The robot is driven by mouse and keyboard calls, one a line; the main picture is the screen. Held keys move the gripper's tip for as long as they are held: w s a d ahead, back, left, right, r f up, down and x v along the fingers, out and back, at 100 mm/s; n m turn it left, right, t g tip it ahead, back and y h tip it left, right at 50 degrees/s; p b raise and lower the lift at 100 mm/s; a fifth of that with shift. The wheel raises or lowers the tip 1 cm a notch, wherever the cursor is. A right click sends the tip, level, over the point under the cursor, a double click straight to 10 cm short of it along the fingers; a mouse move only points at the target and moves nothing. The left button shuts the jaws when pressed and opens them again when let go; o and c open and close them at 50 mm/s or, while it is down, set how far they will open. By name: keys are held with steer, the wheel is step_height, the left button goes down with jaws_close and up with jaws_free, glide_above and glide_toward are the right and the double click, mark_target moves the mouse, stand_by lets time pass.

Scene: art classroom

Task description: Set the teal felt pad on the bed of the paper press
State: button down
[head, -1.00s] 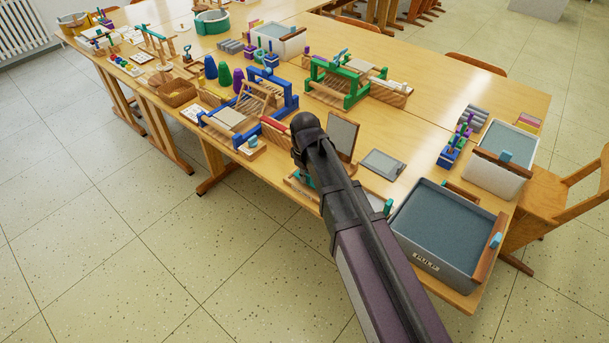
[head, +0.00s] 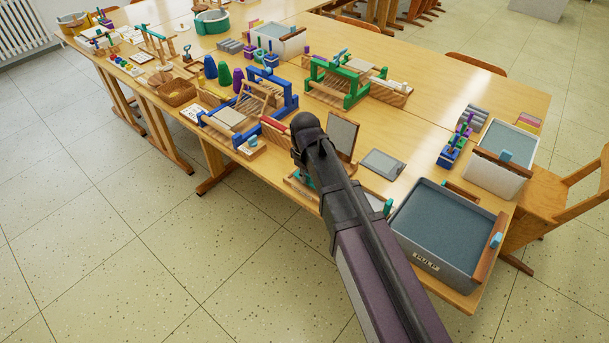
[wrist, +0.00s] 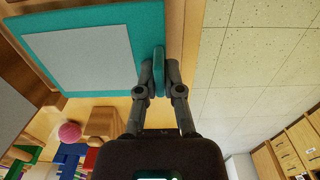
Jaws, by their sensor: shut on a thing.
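In the wrist view my gripper (wrist: 161,85) has its two fingers closed on an upright teal tab (wrist: 158,65). The tab stands at the right edge of a flat teal pad (wrist: 140,22) with a pale grey rectangle on it, which looks like the teal felt pad. Wood shows around the pad's edge; I cannot tell whether it rests on this wood or hangs above it. In the head view my arm hides the fingertips and most of the pad. A wooden base with teal parts (head: 306,180) shows just left of the arm; I cannot tell surely whether it is the paper press.
A tilted grey panel (head: 342,136) stands behind my arm, with a flat grey plate (head: 383,163) to its right. The large pulp vat (head: 445,222) is close on the right. Open floor lies in front of the table.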

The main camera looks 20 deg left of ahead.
steer(key=shift+f+b, duration=0.55)
stand_by(0.4)
stand_by(0.4)
steer(key=c, duration=0.7)
jaws_free()
steer(key=shift+r, duration=0.1)
